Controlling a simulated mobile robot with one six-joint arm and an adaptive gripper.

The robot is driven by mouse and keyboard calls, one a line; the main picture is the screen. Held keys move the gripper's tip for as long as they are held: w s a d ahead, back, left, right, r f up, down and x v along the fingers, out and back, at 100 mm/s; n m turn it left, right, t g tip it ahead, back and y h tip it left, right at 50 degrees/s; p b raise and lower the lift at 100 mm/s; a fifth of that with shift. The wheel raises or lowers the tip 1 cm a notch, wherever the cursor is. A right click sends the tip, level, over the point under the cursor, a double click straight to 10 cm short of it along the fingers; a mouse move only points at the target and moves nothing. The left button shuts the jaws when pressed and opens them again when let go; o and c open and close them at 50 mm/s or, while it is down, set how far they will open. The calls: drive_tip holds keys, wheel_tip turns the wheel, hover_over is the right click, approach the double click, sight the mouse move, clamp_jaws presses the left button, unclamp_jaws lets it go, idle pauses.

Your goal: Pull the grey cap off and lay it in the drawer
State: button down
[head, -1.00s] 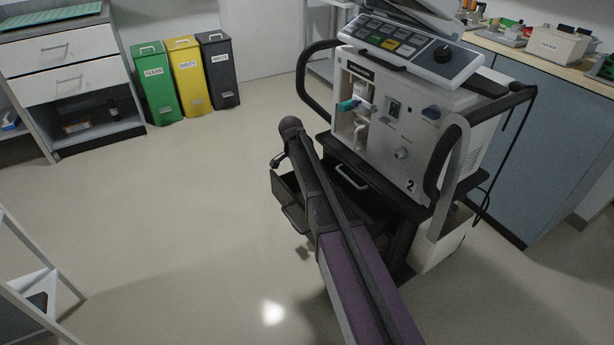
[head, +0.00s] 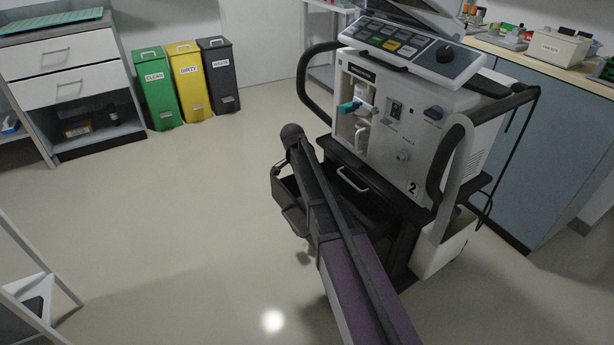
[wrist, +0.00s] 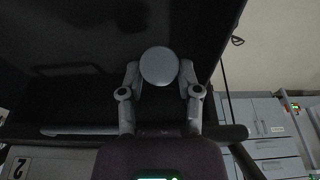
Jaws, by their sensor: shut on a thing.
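My gripper (wrist: 159,85) is shut on the round grey cap (wrist: 159,66), which sits between its two fingertips in the wrist view. In the head view my arm hides the cap and most of the gripper. The black drawer (head: 287,212) under the ventilator stands pulled out, and my arm reaches over it. Much of its inside is hidden by the arm or in shadow. In the wrist view a large dark surface lies behind the cap; I cannot tell how far the cap is from it.
The ventilator (head: 385,150), marked 2, stands on its cart right of my arm, with a teal connector (head: 348,107) on its front. A grey-blue cabinet (head: 530,140) is close on the right. Green, yellow and dark bins (head: 188,85) stand behind.

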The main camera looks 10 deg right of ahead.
drive_tip(key=shift+s+a+b+x, duration=0.1)
drive_tip(key=shift+a+b+x, duration=0.1)
drive_tip(key=shift+b+x, duration=0.65)
drive_tip(key=shift+s+a+b+x, duration=0.1)
drive_tip(key=shift+a+b+x, duration=0.1)
drive_tip(key=shift+b+x, duration=0.6)
drive_tip(key=shift+a+b+x, duration=0.2)
drive_tip(key=shift+b+x, duration=0.5)
drive_tip(key=shift+x, duration=0.2)
drive_tip(key=shift+f, duration=0.15)
drive_tip(key=shift+c, duration=1.1)
unclamp_jaws()
drive_tip(key=p+v, duration=0.2)
drive_tip(key=d+p+v, duration=0.1)
drive_tip(key=p+v, duration=0.4)
drive_tip(key=p, duration=0.1)
drive_tip(key=shift+w+d+r, duration=0.2)
drive_tip(key=shift+d+r, duration=0.1)
drive_tip(key=shift+r, duration=0.35)
